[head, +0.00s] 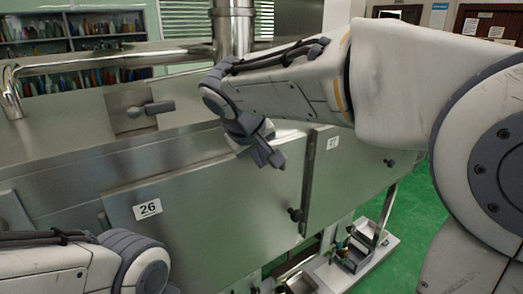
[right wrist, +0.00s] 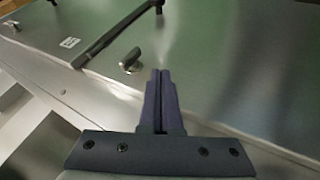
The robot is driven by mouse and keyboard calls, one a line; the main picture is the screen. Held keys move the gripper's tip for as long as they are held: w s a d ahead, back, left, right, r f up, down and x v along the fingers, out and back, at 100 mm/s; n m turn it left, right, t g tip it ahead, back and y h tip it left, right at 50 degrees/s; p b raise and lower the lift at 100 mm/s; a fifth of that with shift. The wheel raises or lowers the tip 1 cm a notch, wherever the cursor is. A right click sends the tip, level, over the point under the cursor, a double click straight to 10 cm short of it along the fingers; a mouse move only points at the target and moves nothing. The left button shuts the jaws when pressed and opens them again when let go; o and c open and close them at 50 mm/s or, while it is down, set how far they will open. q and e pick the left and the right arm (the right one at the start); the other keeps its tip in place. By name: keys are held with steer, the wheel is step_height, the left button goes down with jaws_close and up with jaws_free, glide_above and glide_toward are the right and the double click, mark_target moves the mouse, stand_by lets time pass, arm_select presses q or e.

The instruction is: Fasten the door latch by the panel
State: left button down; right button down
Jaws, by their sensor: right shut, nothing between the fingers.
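A grey lever latch (head: 152,108) sits on a square metal plate in the head view, its arm lying roughly sideways. A panel labelled 26 (head: 175,230) is below it, with a dark knob (head: 295,214) near its right edge. My right gripper (head: 268,156) is shut and empty in front of the metal panels, right of the lever latch and apart from it. In the right wrist view its closed fingers (right wrist: 161,90) point at a metal panel with a small knob-like fitting (right wrist: 131,60) just ahead. I cannot tell which fitting this is. My left gripper is out of view.
A second panel (head: 350,175) with its own dark knob (head: 389,163) is to the right. A low trolley (head: 352,255) stands on the green floor. A metal pipe (head: 110,60) runs above.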

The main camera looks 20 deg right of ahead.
steer(key=d, duration=0.1)
steer(key=w+d+p, duration=0.1)
steer(key=d, duration=0.2)
steer(key=shift+w+f+p, duration=0.25)
steer(key=shift+w+p, duration=0.1)
steer(key=shift+p, duration=0.05)
